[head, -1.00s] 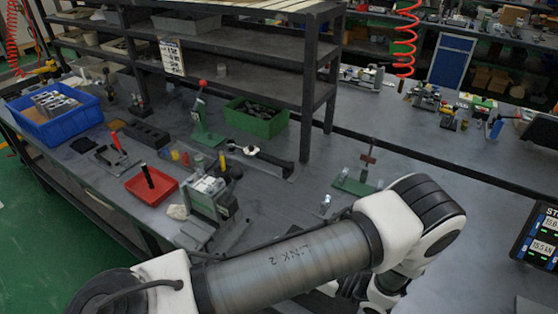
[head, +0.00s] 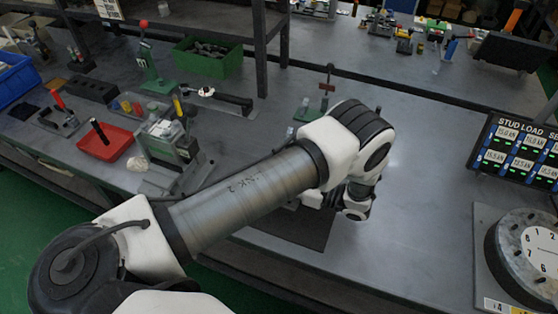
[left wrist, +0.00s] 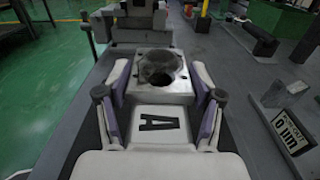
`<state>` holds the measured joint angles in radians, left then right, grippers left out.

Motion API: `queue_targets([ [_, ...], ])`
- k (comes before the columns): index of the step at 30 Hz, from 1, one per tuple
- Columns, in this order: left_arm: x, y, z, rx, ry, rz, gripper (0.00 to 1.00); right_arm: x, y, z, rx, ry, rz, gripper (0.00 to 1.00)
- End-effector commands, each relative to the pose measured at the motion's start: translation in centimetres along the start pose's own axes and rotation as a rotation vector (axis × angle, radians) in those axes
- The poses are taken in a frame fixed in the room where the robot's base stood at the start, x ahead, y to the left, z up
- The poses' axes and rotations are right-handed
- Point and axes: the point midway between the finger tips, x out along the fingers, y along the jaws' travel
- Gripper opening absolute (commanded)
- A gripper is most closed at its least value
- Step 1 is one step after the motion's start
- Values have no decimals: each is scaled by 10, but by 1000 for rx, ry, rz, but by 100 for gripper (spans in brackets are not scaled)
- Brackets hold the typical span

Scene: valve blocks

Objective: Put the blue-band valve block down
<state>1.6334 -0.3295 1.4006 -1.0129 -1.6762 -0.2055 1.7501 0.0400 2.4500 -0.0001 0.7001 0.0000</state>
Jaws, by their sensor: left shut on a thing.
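In the left wrist view a pale metal valve block (left wrist: 162,127) with a black letter A and a dark round bore sits between the fingers of my left gripper (left wrist: 160,82), which is shut on it. Bluish-purple strips show along both inner finger sides; I cannot tell whether they belong to the block or the fingers. No clear blue band shows. My right gripper is not in view.
A dark mat (head: 300,229) lies partly under my left arm at the bench's front edge. The grey bench (head: 415,165) right of the arm is clear. A stud load screen (head: 518,150) and a dial (head: 535,250) stand at the right. A red tray (head: 106,145) lies left.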

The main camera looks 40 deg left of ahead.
Motion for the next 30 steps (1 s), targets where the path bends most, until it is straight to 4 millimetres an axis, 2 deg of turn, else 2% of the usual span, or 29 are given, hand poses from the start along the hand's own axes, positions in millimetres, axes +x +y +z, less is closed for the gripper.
queue_targets([
  [11, 0, -1, -3, -2, -3, 0, 0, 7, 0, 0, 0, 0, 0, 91],
  [12, 0, 0, -3, -1, 0, 0, 80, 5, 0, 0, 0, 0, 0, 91],
  [13, 0, 0, -3, -1, 0, 0, 90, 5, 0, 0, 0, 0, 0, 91],
  [23, 0, 0, -3, 0, 0, 0, 92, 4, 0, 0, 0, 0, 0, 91],
  [28, -1, 0, -1, 0, 1, 0, 92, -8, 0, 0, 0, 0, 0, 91],
  [30, -14, -1, -9, -3, 0, -4, 92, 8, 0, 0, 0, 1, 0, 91],
])
